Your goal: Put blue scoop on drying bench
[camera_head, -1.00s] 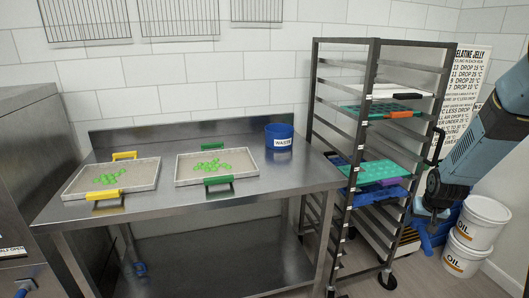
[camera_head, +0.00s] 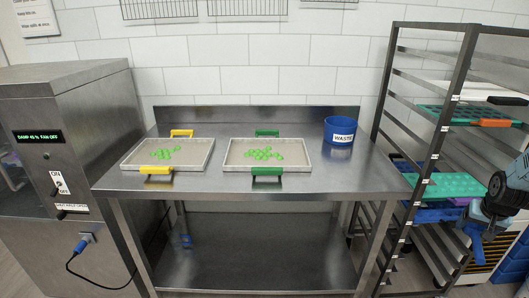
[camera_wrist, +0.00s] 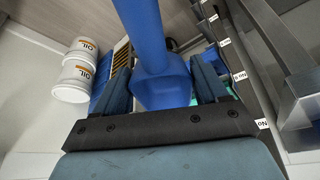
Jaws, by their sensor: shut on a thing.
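The blue scoop (camera_wrist: 150,35) fills the upper middle of the wrist view, its thick blue part running up out of the picture. My gripper (camera_wrist: 160,82) is shut on it, with a dark finger on either side. In the head view my gripper and wrist show only partly at the right edge, in front of the rack, and the scoop is hard to make out there. A steel bench (camera_head: 225,188) stands in the middle of the head view. My gripper is to the right of this bench, apart from it.
Two trays of green gummies, one with yellow handles (camera_head: 127,160) and one with green handles (camera_head: 232,158), lie on the bench. A blue waste tub (camera_head: 340,126) stands at its back right. The rack (camera_head: 440,130) is at right, a steel machine (camera_head: 90,110) at left. The bench's front right is clear.

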